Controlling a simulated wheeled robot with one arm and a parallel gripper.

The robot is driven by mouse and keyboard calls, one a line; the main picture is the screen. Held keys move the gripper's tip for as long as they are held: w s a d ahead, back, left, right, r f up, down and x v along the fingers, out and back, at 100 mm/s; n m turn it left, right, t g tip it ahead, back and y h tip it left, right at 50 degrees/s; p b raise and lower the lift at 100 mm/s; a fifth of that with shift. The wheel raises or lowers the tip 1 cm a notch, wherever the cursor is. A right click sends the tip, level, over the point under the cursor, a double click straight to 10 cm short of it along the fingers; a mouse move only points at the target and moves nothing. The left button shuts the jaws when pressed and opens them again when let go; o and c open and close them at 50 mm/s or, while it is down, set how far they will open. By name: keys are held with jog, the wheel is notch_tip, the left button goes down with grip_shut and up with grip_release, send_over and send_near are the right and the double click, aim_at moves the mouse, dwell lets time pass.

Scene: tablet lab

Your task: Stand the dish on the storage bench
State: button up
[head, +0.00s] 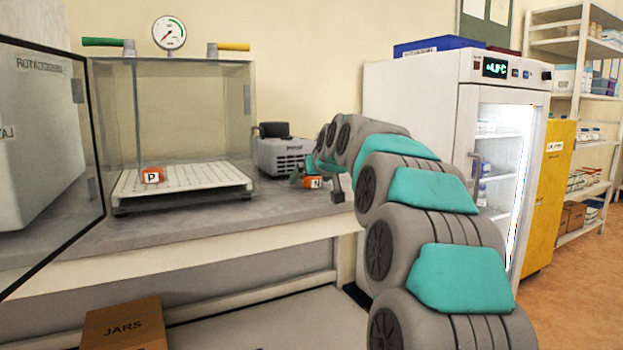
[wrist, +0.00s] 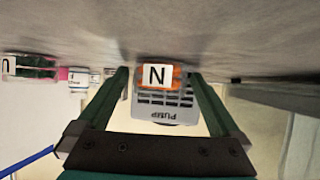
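A small orange dish labelled N (head: 313,182) sits on the grey bench (head: 290,208), in front of the pump. In the wrist view, which is upside down, the same dish (wrist: 158,76) is between the two green fingertips. My gripper (wrist: 160,82) is open, with a gap visible at the left of the dish; whether the right finger touches it I cannot tell. In the head view my gripper (head: 312,178) is low at the bench, partly hidden by my arm. Another orange dish labelled P (head: 152,175) sits on the perforated white plate inside the clear chamber. I cannot tell which surface is the storage bench.
The clear chamber (head: 205,110) stands at left with its glass door (head: 60,200) swung open. The grey pump (head: 283,155) is behind dish N. A glass-front fridge (head: 420,110), yellow cabinet (head: 550,190) and shelves (head: 590,150) are at right. A jars box (head: 124,325) is below.

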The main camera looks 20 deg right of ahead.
jog(key=shift+r, duration=0.1)
jog(key=shift+r, duration=0.15)
jog(key=v, duration=1.1)
jog(key=shift+s+a+r+b, duration=0.1)
jog(key=shift+s+b, duration=0.15)
jog(key=shift+b, duration=0.15)
jog(key=shift+s, duration=0.2)
